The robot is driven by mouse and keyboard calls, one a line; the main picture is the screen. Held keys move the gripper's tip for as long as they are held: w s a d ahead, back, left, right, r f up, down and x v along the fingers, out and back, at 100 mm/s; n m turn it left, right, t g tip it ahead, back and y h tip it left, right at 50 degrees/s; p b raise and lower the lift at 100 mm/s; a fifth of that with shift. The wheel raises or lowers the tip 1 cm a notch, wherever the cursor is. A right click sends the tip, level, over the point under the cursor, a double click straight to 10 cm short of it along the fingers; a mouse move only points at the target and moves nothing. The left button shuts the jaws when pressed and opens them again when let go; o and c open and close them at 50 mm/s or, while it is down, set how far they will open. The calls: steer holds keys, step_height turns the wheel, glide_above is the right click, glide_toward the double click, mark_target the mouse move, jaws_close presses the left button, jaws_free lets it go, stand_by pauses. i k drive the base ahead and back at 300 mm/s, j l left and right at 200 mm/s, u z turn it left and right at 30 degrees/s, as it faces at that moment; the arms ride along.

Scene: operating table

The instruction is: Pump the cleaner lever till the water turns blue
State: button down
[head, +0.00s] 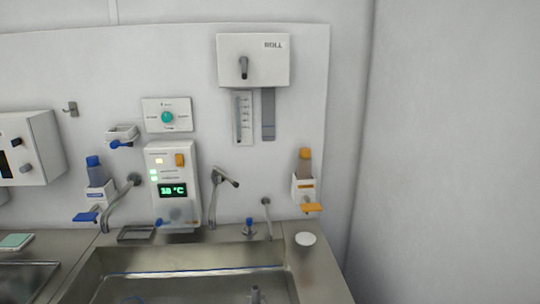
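A wall dispenser at left holds a blue-capped bottle (95,172) above a blue lever (86,217). A second dispenser at right holds an orange-capped bottle (304,163) above an orange lever (313,207). Their labels are too small to read, so I cannot tell which one holds the cleaner. The steel sink (275,256) lies below, at the bottom middle. Its inside looks grey, with thin blue lines along its far edge; I cannot tell whether it holds water. My gripper is not in view.
A control box (172,160) reading about 38 °C and a faucet (216,195) stand behind the sink. A roll dispenser (253,60) hangs above. A white round lid (305,239) sits on the right counter. The right wall is bare.

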mark_target(89, 216)
steer(key=u, duration=1.55)
